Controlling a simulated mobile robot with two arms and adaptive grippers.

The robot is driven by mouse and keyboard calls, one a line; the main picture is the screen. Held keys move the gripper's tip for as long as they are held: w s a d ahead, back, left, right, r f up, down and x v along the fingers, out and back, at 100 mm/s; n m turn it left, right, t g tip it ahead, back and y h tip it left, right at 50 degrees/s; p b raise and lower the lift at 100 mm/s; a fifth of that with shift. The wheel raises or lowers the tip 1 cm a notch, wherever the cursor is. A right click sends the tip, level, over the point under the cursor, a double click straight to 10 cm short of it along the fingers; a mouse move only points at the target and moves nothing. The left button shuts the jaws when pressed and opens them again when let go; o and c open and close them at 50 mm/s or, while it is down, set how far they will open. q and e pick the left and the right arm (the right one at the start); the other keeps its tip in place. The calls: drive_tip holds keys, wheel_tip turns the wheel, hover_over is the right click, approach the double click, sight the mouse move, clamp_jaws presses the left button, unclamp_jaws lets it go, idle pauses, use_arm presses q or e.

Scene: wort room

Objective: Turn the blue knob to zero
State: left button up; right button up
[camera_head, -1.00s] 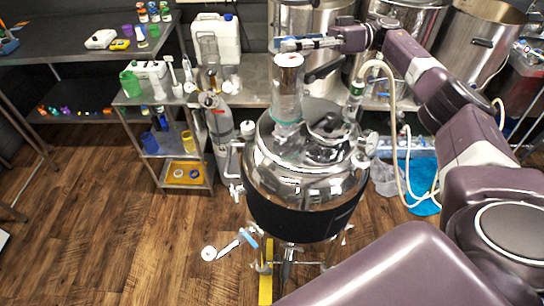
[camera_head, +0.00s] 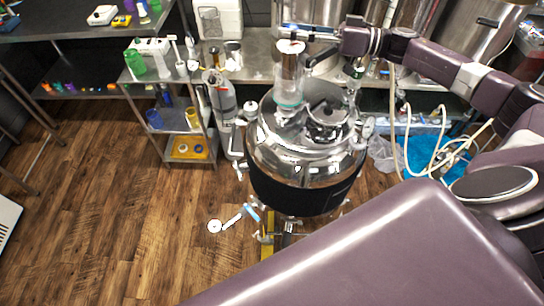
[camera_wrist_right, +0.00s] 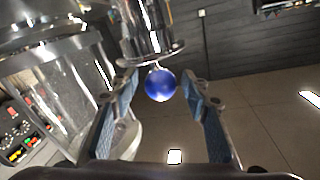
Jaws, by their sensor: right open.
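The blue knob (camera_wrist_right: 160,85) is a shiny round ball in the right wrist view. It sits on a short stem below a shiny metal cylinder (camera_wrist_right: 150,30). My right gripper (camera_wrist_right: 160,92) is open, with one blue-padded finger on each side of the knob and a visible gap on both sides. In the head view my right gripper (camera_head: 302,33) reaches in from the right at the top of the clear column (camera_head: 290,75) on the steel vessel (camera_head: 305,145). I cannot make out the blue knob in the head view. My left gripper is not in view.
Large steel pots (camera_head: 328,15) stand behind the vessel. A steel shelf (camera_head: 165,120) with bottles stands at left. A hose (camera_head: 425,165) hangs at right. A panel with dials and coloured buttons (camera_wrist_right: 22,135) shows in the wrist view. Wooden floor (camera_head: 110,190) is mostly open at left.

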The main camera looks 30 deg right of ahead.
drive_tip(key=shift+f+m+t+h+b, duration=0.15)
drive_tip(key=shift+m+t+h+b, duration=0.3)
drive_tip(key=shift+m+t+h, duration=1.25)
drive_tip(key=shift+t+h, duration=0.1)
drive_tip(key=shift+h, duration=0.3)
drive_tip(key=shift+m+t+h, duration=0.5)
drive_tip(key=shift+m+h, duration=0.2)
drive_tip(key=shift+h, duration=0.1)
drive_tip(key=shift+r+m+t+h+p, duration=0.15)
drive_tip(key=shift+m+t+h+p, duration=0.3)
drive_tip(key=shift+m+h+p, duration=0.7)
drive_tip(key=shift+r+m+t+h+p, duration=0.15)
drive_tip(key=shift+m+t+h+p, duration=0.45)
drive_tip(key=shift+h, duration=0.95)
drive_tip(key=shift+m+h, duration=0.85)
drive_tip(key=shift+h, duration=0.55)
